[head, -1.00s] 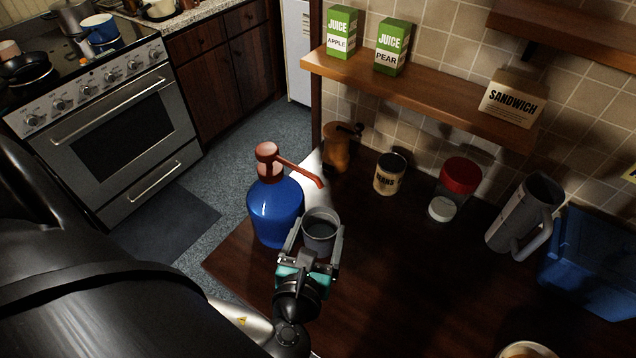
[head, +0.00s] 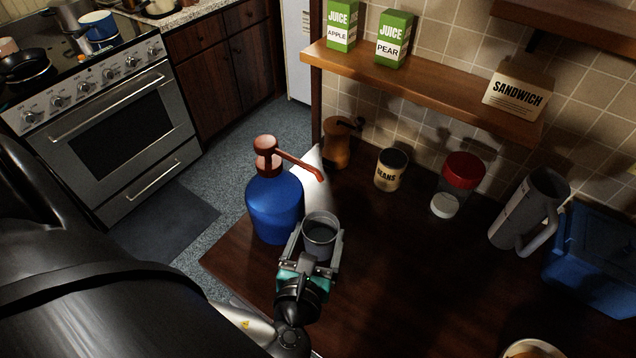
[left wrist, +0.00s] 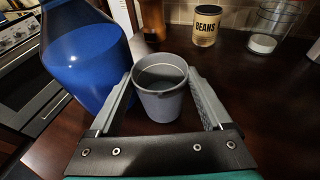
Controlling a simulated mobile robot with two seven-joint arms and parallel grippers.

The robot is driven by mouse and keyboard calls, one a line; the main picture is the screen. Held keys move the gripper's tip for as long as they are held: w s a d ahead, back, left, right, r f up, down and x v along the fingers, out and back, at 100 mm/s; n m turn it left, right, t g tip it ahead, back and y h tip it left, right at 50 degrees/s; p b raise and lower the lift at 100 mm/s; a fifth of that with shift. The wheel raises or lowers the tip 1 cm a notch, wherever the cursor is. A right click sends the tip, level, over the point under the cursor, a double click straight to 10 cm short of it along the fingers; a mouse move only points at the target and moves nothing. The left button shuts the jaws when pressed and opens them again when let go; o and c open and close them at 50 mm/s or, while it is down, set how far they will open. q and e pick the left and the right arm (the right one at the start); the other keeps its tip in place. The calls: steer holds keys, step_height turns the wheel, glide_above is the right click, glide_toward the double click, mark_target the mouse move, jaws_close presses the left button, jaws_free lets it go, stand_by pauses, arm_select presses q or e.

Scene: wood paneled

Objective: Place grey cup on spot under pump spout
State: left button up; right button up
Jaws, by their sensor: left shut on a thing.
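The grey cup (head: 320,232) is upright between the fingers of my left gripper (head: 318,247), which is shut on it. The cup also shows in the left wrist view (left wrist: 160,88), between both fingers. The blue pump bottle (head: 273,207) with a red pump head stands just left of the cup. Its red spout (head: 300,166) points right and toward the cup's side, and its tip is above and behind the cup in the head view. Whether the cup touches the table cannot be told. My right gripper is not in view.
Behind stand a wooden grinder (head: 336,143), a beans can (head: 390,169), a red-lidded jar (head: 460,182) and a tall grey mug (head: 528,212). A shelf (head: 430,86) hangs above them. The dark table (head: 420,275) is clear to the cup's right.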

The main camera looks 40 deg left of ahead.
arm_select(q)
steer(key=shift+f, duration=0.3)
steer(key=o, duration=1.3)
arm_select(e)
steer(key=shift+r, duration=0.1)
